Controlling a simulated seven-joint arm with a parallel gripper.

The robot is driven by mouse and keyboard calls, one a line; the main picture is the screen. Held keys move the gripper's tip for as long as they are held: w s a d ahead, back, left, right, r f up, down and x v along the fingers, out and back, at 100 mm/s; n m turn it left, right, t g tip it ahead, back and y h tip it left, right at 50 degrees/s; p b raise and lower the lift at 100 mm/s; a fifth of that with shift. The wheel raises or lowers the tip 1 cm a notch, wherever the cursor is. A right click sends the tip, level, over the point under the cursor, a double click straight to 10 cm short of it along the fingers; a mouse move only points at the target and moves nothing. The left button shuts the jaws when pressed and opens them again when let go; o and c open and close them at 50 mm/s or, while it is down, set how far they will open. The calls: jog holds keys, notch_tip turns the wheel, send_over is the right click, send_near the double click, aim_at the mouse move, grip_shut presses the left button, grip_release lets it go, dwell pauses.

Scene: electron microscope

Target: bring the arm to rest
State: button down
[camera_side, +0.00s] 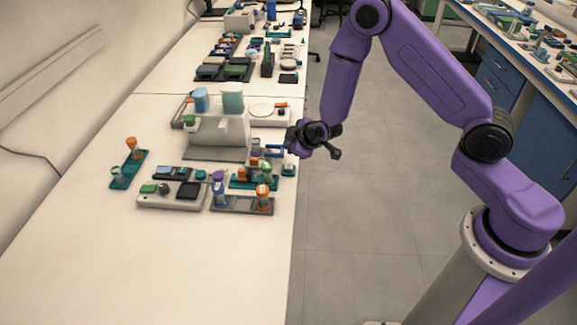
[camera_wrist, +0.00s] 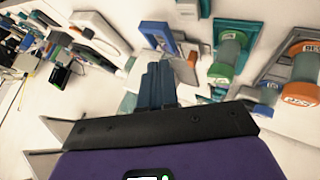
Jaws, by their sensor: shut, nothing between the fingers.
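My purple arm reaches from its base at the right of the side view toward the right edge of the white bench (camera_side: 220,265). My gripper (camera_side: 335,153) is dark and small there, beside the bench edge, at the right of the microscope-like white device (camera_side: 218,130). In the wrist view my gripper (camera_wrist: 158,75) shows its blue-grey fingers together, with nothing between them. A green-and-teal jar (camera_wrist: 229,52) and an orange-lidded jar (camera_wrist: 300,85) lie in view to the right of the fingers.
On the bench are a teal tray (camera_side: 128,170), a grey-white tray (camera_side: 170,195) and a dark rack (camera_side: 242,205) with small jars. More equipment stands on the far bench section (camera_side: 225,68). The front of the bench is clear. Open floor (camera_side: 360,220) lies between bench and base.

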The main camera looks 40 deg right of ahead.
jog(key=s+a+r+n+g+y, duration=0.1)
jog(key=s+a+r+g, duration=0.1)
jog(key=s+a+r, duration=0.3)
jog(key=s+a+r+n+g+y, duration=0.1)
jog(key=s+a+r+g+y, duration=0.15)
jog(key=s, duration=0.55)
jog(key=s+a+r+g+y, duration=0.1)
jog(key=s+a+r, duration=0.25)
jog(key=s, duration=0.25)
jog(key=s+d+r+n+g+h, duration=0.1)
jog(key=s+d+r, duration=0.3)
jog(key=s, duration=0.5)
jog(key=s+d+r+n+g+h, duration=0.1)
jog(key=s+d+r, duration=0.3)
jog(key=s, duration=0.6)
jog(key=d+g+h, duration=0.1)
jog(key=d, duration=0.1)
jog(key=shift+s+d+h, duration=0.25)
jog(key=shift+d+h, duration=0.05)
jog(key=shift+h, duration=0.05)
